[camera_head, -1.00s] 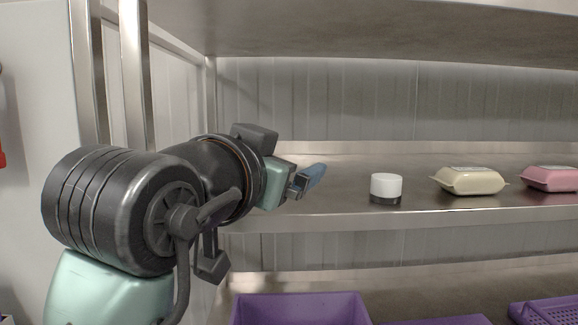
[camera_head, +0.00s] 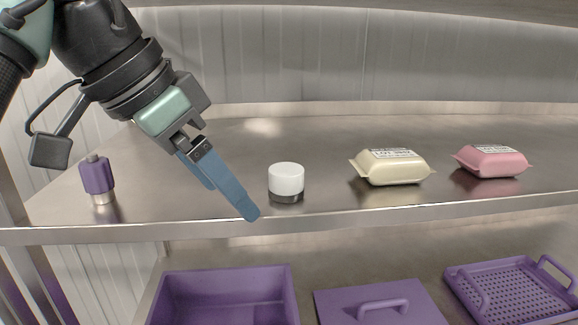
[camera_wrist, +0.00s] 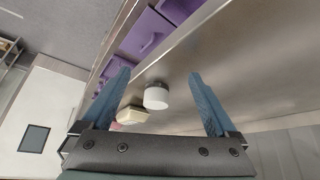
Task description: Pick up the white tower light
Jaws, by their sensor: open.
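The white tower light (camera_head: 286,180) is a short white cylinder on a dark base. It stands upright on the metal shelf, near its front edge. My gripper (camera_head: 232,192) is left of it in the head view, blue fingers slanting down and right, apart from it. In the wrist view my gripper (camera_wrist: 160,85) is open and empty.
On the shelf (camera_head: 330,213), a cream package (camera_head: 390,167) and a pink package (camera_head: 492,161) lie to the right. A purple bottle-like object (camera_head: 97,178) stands at left. Below are a purple bin (camera_head: 222,285), a purple lid (camera_head: 380,302) and a purple basket (camera_head: 515,290).

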